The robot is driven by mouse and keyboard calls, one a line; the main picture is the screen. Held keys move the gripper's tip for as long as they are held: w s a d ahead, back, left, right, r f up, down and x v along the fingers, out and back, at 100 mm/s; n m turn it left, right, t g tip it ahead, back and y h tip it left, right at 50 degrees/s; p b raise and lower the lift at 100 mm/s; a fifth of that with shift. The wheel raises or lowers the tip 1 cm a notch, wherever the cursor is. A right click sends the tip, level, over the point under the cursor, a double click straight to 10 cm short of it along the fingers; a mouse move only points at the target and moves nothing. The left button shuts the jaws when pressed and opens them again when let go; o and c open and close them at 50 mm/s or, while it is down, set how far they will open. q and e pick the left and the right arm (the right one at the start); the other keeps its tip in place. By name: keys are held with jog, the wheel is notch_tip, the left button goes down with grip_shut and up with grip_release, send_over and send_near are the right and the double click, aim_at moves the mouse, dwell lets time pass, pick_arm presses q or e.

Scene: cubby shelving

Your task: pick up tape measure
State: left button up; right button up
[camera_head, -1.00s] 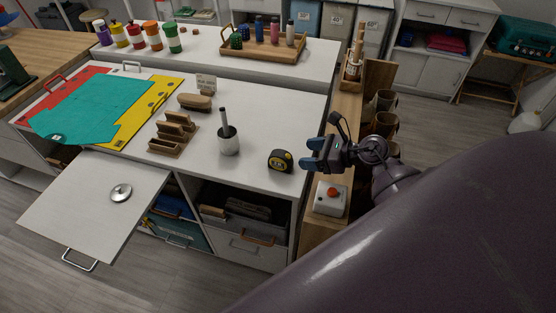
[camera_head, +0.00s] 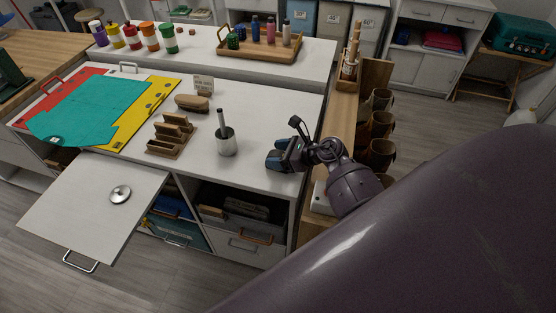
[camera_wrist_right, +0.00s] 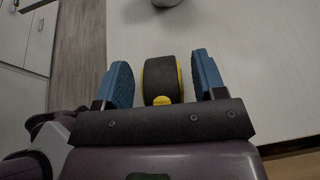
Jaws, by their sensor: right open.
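The tape measure (camera_wrist_right: 162,80), black with yellow edges, sits on the white worktop (camera_head: 262,120) near its right front corner. In the right wrist view it stands between the two blue fingers of my right gripper (camera_wrist_right: 165,78). The fingers are open, with a gap visible on each side of it. In the head view my right gripper (camera_head: 284,158) is low over the worktop and hides the tape measure almost wholly. My left gripper is not in view.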

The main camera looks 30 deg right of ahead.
jog(key=shift+c, duration=0.3)
jog(key=c, duration=1)
jog(key=shift+c, duration=0.5)
jog(key=shift+r, duration=0.15)
